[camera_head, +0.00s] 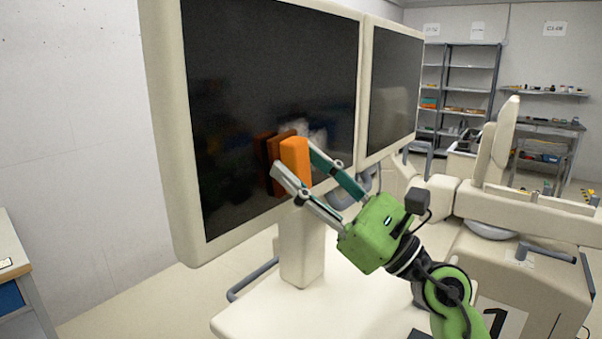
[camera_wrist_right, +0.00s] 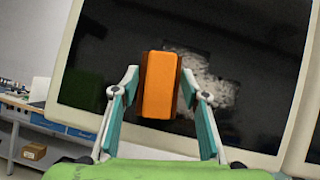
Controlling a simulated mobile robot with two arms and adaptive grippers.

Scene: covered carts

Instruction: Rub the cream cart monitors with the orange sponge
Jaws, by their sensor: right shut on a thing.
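Two cream monitors stand side by side on the cream cart (camera_head: 300,312). The near monitor (camera_head: 182,150) has a large dark screen, and its cream frame also shows in the right wrist view (camera_wrist_right: 68,38). The far monitor (camera_head: 397,85) is behind it to the right. My right gripper (camera_head: 294,170) is shut on the orange sponge (camera_head: 296,160), in front of the lower right part of the near screen. The sponge (camera_wrist_right: 159,85) stands upright between the fingers; whether it touches the glass is unclear. A pale speckled patch shows on the screen beside it. My left gripper is out of view.
Another cream cart with a jointed arm (camera_head: 530,205) and a "1" label stands at the right. Grey shelves (camera_head: 470,70) and a workbench are at the back. A table corner (camera_head: 12,245) is at the left edge.

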